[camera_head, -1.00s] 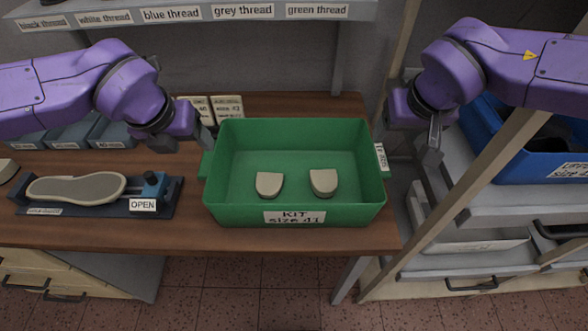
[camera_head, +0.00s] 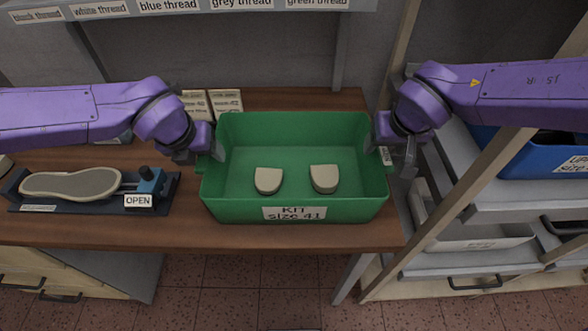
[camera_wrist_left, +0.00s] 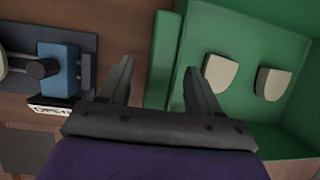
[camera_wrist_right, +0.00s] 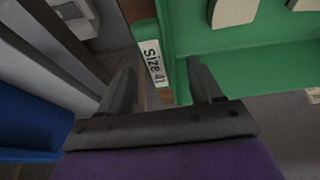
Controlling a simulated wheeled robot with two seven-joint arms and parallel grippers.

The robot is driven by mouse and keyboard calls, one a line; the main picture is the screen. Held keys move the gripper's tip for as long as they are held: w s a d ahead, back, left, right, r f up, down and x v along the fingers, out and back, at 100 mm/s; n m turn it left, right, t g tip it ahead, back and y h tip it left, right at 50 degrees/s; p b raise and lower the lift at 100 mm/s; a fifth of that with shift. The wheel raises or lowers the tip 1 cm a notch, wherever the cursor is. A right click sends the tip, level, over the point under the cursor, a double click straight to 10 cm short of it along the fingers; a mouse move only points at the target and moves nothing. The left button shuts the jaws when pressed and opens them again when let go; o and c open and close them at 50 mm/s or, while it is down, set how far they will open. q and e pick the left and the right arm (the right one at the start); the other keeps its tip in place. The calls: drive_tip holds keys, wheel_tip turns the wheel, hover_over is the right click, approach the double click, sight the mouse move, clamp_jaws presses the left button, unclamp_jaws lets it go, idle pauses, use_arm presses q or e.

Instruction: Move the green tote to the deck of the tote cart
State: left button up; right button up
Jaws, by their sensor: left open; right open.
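The green tote (camera_head: 294,128) stands on the brown bench, labelled "KIT size 41". Two beige toe-shaped pieces (camera_head: 268,180) lie on its floor. My left gripper (camera_head: 212,152) is open at the tote's left end. In the left wrist view its fingers (camera_wrist_left: 160,85) are spread, one outside the wall and one over the inside. My right gripper (camera_head: 393,155) is open at the tote's right end. In the right wrist view its fingers (camera_wrist_right: 160,85) straddle the end handle with the "Size 41" label (camera_wrist_right: 153,65). The tote cart's deck cannot be made out.
A shoe-last holder with an "OPEN" tag (camera_head: 138,201) sits on the bench left of the tote. A rack at right holds a blue bin (camera_head: 545,158) and a white tray (camera_head: 480,238). A thread shelf (camera_head: 190,8) runs behind. The front floor is clear.

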sight(382, 150)
use_arm(q)
drive_tip(key=shift+x, duration=1.6)
use_arm(e)
drive_tip(key=shift+x, duration=1.6)
use_arm(q)
drive_tip(key=shift+c, duration=0.3)
use_arm(e)
drive_tip(key=shift+c, duration=0.3)
use_arm(q)
clamp_jaws()
use_arm(e)
drive_tip(key=shift+r, duration=0.1)
clamp_jaws()
